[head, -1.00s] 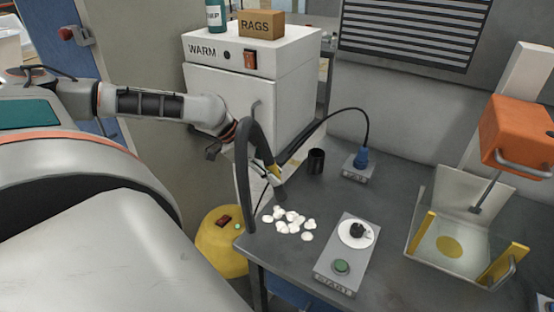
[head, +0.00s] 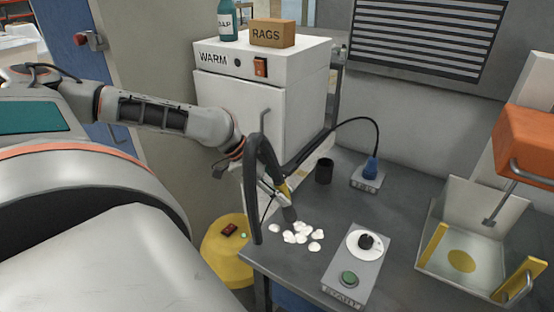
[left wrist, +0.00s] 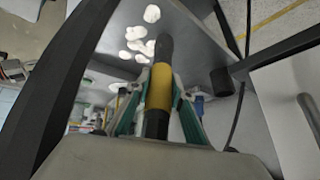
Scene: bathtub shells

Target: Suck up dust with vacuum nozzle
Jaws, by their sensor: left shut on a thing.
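The vacuum nozzle is a dark tube with a yellow band (head: 284,190), on the end of a thick black hose (head: 252,195). My left gripper (head: 273,191) is shut around it; the left wrist view shows green-lined fingers on both sides of the banded nozzle (left wrist: 160,92). The nozzle points down, with its tip at the back left edge of the dust, several white clumps (head: 302,232) on the grey bench. The clumps also show beyond the tip in the left wrist view (left wrist: 137,45). Whether the tip touches the bench is unclear. My right gripper is not in view.
A yellow vacuum body (head: 226,268) stands below the bench's left edge. On the bench are a black cup (head: 324,171), a blue-plugged box (head: 367,181), a START button box (head: 353,271) and a clear-walled tray (head: 465,240). A white WARM cabinet (head: 262,105) stands behind.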

